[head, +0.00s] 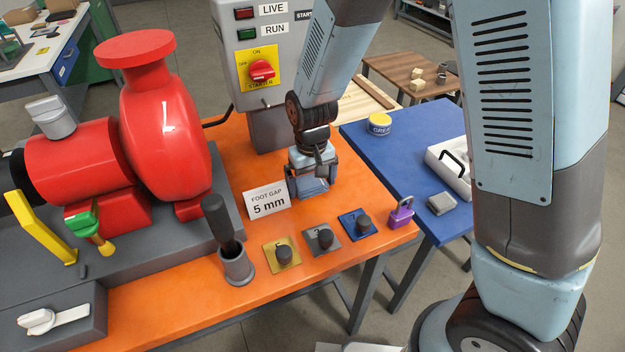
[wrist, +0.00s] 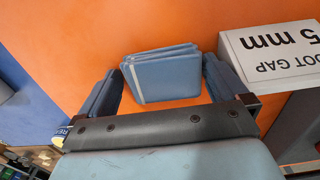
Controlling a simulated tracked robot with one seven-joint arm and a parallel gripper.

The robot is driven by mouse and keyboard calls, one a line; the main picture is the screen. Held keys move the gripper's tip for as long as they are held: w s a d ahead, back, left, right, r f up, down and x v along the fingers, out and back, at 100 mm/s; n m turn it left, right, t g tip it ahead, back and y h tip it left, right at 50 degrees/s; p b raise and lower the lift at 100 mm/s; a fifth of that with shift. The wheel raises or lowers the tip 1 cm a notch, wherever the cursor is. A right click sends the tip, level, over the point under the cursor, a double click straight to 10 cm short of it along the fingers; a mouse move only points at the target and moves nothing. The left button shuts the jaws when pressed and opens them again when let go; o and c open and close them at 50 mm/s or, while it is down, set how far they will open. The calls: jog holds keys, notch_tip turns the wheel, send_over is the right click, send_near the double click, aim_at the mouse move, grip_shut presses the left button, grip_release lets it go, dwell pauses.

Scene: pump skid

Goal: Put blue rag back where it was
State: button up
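The blue rag (wrist: 160,76) is a folded pad with a pale stripe, lying on the orange bench top (wrist: 90,35) in the wrist view. My gripper (wrist: 163,72) is open, with one finger on each side of the rag and a small gap showing at both sides. In the head view my gripper (head: 312,184) points down at the bench just right of the "FOOT GAP 5 mm" sign (head: 267,200). The rag (head: 313,187) is partly hidden there by the fingers.
Brass, grey and blue plates with dark knobs (head: 283,254) line the bench front, beside a grey cup (head: 238,266) with a dark-handled tool. A purple padlock (head: 401,211) is at the right edge. The red pump (head: 165,130) stands left, the starter box (head: 262,70) behind. A blue table (head: 400,150) adjoins.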

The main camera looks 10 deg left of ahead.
aim_at(311, 180)
jog(key=shift+r, duration=0.15)
notch_tip(311, 180, up, 11)
jog(key=w+d+r+m, duration=0.1)
jog(key=d+r+m, duration=0.1)
jog(key=d+r, duration=0.55)
jog(key=s+d+r+m+t, duration=0.1)
jog(key=s+d+r+t, duration=0.1)
jog(key=s+d+r, duration=0.2)
jog(key=s+d+r+m+t, duration=0.1)
jog(key=s+d+r+m, duration=0.1)
jog(key=d, duration=0.9)
jog(key=s+d+r+m+t, duration=0.1)
jog(key=s+d+r+t, duration=0.1)
jog(key=s+d+r, duration=0.3)
jog(key=d, duration=0.3)
jog(key=shift+s+d+r+t, duration=0.15)
jog(key=shift+s+r+t, duration=0.15)
jog(key=shift+s, duration=0.1)
